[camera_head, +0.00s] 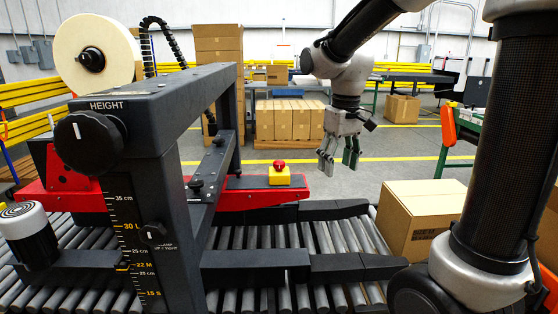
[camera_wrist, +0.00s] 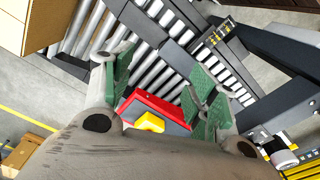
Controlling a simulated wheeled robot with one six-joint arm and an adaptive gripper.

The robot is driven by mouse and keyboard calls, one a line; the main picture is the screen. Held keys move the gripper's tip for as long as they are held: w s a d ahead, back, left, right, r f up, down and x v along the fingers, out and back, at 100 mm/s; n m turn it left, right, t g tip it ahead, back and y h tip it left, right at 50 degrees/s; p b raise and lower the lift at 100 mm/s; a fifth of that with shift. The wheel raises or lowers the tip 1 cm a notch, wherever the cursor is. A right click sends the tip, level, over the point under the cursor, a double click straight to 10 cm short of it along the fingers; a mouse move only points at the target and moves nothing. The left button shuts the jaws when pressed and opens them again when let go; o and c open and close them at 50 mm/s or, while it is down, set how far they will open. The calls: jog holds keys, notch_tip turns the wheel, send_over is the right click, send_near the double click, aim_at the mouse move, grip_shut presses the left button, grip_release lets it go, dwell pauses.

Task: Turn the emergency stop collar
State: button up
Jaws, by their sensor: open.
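The emergency stop is a yellow box (camera_head: 279,178) with a red mushroom button (camera_head: 279,164) on top. It sits on the dark top of the red side rail in the head view. In the wrist view the yellow box (camera_wrist: 150,122) shows low between the fingers, partly hidden by my gripper's body. My gripper (camera_head: 338,166) is open and empty, with its fingers pointing down. It hangs to the right of the stop, apart from it. In the wrist view my gripper's green finger pads (camera_wrist: 160,90) are well apart. No separate collar can be made out.
A roller conveyor (camera_head: 290,245) runs below, with a cardboard box (camera_head: 420,215) at its right. The black machine frame (camera_head: 160,120) with a height knob (camera_head: 88,143) stands at left. Stacked cartons (camera_head: 290,120) stand behind. Floor beyond the red rail is free.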

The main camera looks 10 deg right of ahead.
aim_at(279, 161)
jog(key=w+a+f+n, duration=0.1)
jog(key=w+a, duration=0.2)
jog(key=w, duration=0.4)
jog(key=w+a+f+n, duration=0.2)
jog(key=w+a, duration=0.1)
jog(key=w, duration=0.5)
jog(key=w+a+f+n+g, duration=0.1)
jog(key=w+a+n, duration=0.1)
jog(key=w, duration=0.5)
jog(key=shift+w+a+f, duration=0.3)
jog(key=shift+w+a, duration=0.1)
jog(key=shift+a, duration=0.05)
jog(key=r, duration=0.1)
jog(key=w+r+n, duration=0.2)
jog(key=r, duration=0.1)
jog(key=shift+a+t, duration=0.2)
jog(key=shift+t, duration=0.1)
jog(key=shift+s+f+n, duration=0.2)
jog(key=shift+s+n, duration=0.05)
jog(key=shift+n, duration=0.15)
jog(key=shift+f, duration=0.3)
notch_tip(279, 161, down, 7)
jog(key=shift+f, duration=0.1)
jog(key=c, duration=1)
